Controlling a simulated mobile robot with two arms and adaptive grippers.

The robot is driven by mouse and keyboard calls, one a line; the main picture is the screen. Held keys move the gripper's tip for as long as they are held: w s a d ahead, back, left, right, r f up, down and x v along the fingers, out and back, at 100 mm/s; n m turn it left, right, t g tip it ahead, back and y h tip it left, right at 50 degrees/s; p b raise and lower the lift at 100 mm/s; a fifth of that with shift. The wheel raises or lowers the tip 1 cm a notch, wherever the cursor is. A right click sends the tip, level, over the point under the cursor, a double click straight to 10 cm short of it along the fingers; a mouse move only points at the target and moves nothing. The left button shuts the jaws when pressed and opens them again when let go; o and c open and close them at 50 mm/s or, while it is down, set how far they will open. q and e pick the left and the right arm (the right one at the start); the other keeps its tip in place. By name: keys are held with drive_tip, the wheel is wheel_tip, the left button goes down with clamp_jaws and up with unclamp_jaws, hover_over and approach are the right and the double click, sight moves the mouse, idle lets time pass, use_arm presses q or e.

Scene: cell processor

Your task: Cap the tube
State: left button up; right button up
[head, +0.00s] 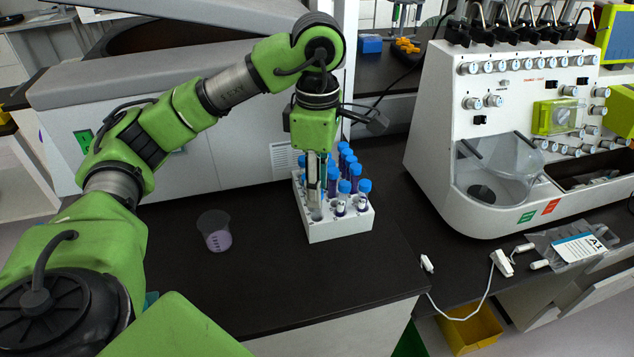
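A white rack (340,228) stands on the dark bench and holds several tubes with blue caps (364,186). My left gripper (316,188) points straight down over the front left part of the rack. Its fingers are close together around or in front of a tube position. A pale tube end (316,214) shows just below the fingers, and I see no blue cap on it. The fingers hide its upper part, and I cannot tell whether they grip it or a cap. My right gripper is not in view.
A small clear cup with purple contents (217,239) stands left of the rack. A white cell processor (475,120) stands to the right. A white cable (470,295) hangs by the bench's right edge. The bench in front of the rack is clear.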

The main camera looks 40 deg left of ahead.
use_arm(q)
drive_tip(key=n, duration=0.6)
drive_tip(key=shift+p, duration=0.3)
clamp_jaws()
drive_tip(key=m, duration=0.5)
drive_tip(key=shift+m+b, duration=0.35)
drive_tip(key=shift+m, duration=0.05)
